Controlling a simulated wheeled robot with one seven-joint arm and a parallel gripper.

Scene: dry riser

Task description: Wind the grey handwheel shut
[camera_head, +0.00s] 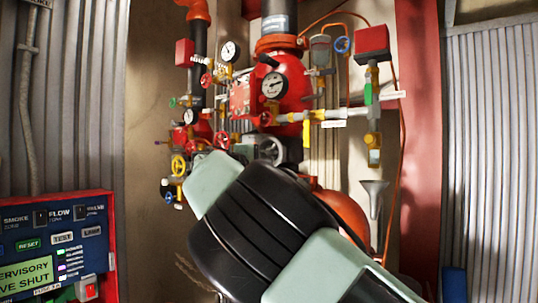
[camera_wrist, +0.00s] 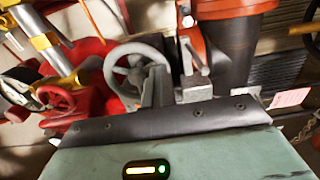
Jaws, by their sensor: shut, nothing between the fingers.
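The grey handwheel (camera_wrist: 135,72) is in the upper middle of the wrist view, a spoked ring in front of red pipework. In the head view the grey handwheel (camera_head: 271,150) shows just above my dark arm, low on the riser. My gripper (camera_wrist: 172,88) shows beyond the black wrist edge in the wrist view, shut and empty. It is close to the right side of the wheel and overlaps it in the picture; I cannot tell whether they touch. In the head view my arm hides the gripper.
A small red handwheel (camera_wrist: 57,98) is left of the grey one, and a dark pipe (camera_wrist: 232,45) stands right of it. A control panel (camera_head: 60,245) is at lower left.

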